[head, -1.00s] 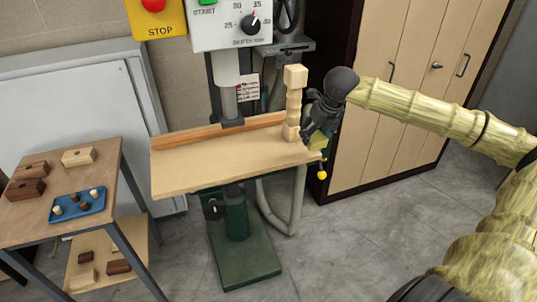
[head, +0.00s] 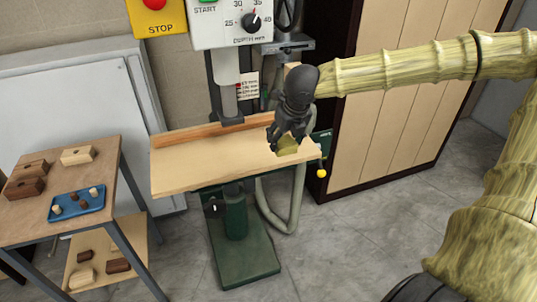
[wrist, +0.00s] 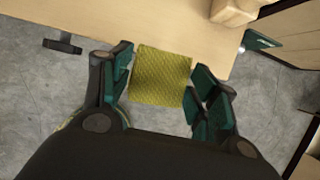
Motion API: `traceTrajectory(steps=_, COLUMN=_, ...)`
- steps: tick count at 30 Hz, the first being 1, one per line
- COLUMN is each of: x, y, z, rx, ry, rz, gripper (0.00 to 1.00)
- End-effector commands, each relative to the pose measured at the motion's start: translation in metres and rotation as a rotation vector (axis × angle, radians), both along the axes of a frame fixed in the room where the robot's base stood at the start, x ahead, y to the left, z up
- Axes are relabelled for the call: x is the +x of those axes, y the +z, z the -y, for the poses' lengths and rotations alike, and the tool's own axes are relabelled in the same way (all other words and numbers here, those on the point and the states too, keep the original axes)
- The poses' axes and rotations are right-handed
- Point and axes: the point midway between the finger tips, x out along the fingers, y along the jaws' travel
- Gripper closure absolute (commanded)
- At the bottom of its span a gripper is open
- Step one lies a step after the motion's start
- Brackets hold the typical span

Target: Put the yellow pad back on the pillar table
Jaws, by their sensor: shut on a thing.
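The yellow pad (wrist: 160,76) is a square, textured piece between the fingers of my gripper (wrist: 158,92) in the wrist view. My gripper is shut on it by its two sides. In the head view the gripper (head: 283,140) points down over the right end of the pillar table (head: 205,168), a pale wooden board on a green drill stand. Part of the pad (head: 288,148) shows below the fingers there. In the wrist view the pad overlaps the board's edge. I cannot tell whether it touches the board.
A wooden post on the board is mostly hidden behind my gripper; its block (wrist: 234,10) shows in the wrist view. An orange-brown fence (head: 190,136) runs along the back. A side table (head: 105,180) with wooden blocks and a blue tray (head: 76,204) stands left. The board's left half is clear.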

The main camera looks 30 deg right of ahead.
Motion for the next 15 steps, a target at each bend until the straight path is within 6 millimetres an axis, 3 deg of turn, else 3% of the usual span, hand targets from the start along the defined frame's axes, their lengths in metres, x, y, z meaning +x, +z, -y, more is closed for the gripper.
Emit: traceTrajectory(steps=15, x=-0.031, y=-0.018, z=-0.060, rx=-0.006, ry=-0.006, rz=-0.001, gripper=0.59)
